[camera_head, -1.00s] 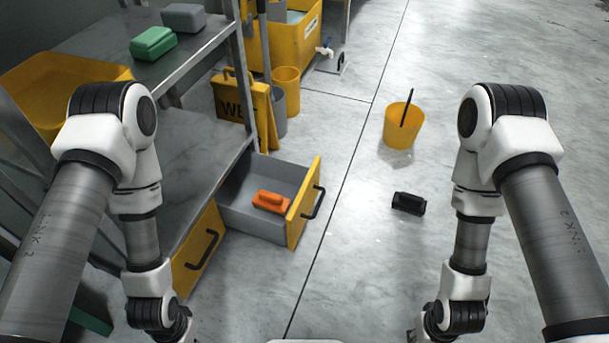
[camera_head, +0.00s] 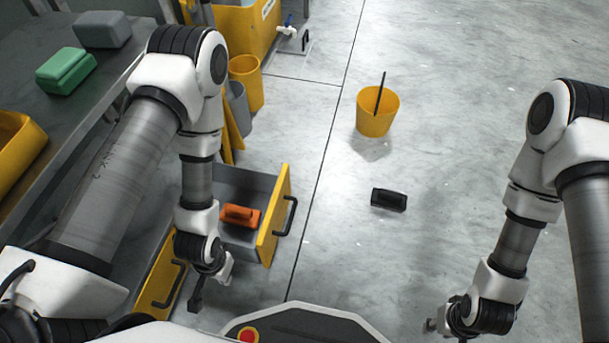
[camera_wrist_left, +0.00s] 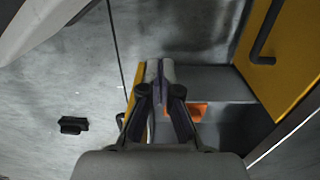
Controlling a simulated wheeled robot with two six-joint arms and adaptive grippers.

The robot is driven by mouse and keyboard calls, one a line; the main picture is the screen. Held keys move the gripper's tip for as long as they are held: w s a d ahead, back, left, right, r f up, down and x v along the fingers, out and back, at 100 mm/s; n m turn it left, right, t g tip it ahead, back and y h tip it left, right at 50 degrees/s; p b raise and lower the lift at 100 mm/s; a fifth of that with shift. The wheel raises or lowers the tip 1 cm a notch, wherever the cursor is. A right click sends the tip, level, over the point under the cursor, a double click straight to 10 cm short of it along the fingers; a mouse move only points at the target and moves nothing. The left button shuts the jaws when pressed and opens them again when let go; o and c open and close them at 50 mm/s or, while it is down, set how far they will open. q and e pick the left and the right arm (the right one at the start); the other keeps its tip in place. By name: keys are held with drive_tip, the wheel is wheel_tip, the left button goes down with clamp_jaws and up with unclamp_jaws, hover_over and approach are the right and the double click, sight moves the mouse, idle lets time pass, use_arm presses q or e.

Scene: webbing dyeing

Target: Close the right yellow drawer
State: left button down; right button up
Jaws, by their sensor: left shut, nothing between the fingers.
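The right yellow drawer (camera_head: 272,222) is pulled out from under the bench, its grey inside showing and an orange block-like thing (camera_head: 241,215) lying in it. Its black handle (camera_head: 287,216) is on the yellow front. My left gripper (camera_head: 197,300) is low at the near side of this drawer, shut and empty; my arm hides part of the drawer. In the left wrist view the shut fingers (camera_wrist_left: 160,70) overlap the open drawer's front (camera_wrist_left: 137,100); contact cannot be told. My right gripper (camera_head: 435,325) is low at the right, away from the drawer; its fingers are unclear.
The left yellow drawer (camera_head: 157,285) is shut. A black block-like thing (camera_head: 389,200) and a yellow bucket (camera_head: 376,113) with a dark stick stand on the floor to the right. A metal bench (camera_head: 105,92) is at the left.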

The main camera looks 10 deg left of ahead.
sight(261, 240)
use_arm(q)
drive_tip(key=w+d+m+p, duration=0.1)
drive_tip(key=w+m+p, duration=0.1)
drive_tip(key=w, duration=0.2)
drive_tip(key=w+d+r+m+p, duration=0.1)
drive_tip(key=w+d+m+p, duration=0.1)
drive_tip(key=w+m, duration=0.1)
drive_tip(key=w+d+m+p, duration=0.2)
drive_tip(key=w+m+p, duration=0.1)
drive_tip(key=w, duration=0.1)
drive_tip(key=shift+w+d+r, duration=0.25)
drive_tip(key=shift+w, duration=0.15)
drive_tip(key=w+d+r+m+y+p, duration=0.25)
drive_tip(key=w+d+r+m, duration=0.2)
drive_tip(key=w, duration=0.25)
drive_tip(key=w+d+r+m+y+p, duration=0.1)
drive_tip(key=w+d+r+m+p, duration=0.35)
drive_tip(key=w, duration=0.25)
drive_tip(key=a+b+x, duration=0.2)
drive_tip(key=b+x, duration=1)
drive_tip(key=b, duration=0.6)
drive_tip(key=shift+w+a+r+m+b, duration=0.3)
drive_tip(key=shift+w+a+r+b, duration=0.05)
drive_tip(key=shift+w+r, duration=0.1)
drive_tip(key=shift+a+h, duration=0.1)
drive_tip(key=shift+h, duration=0.15)
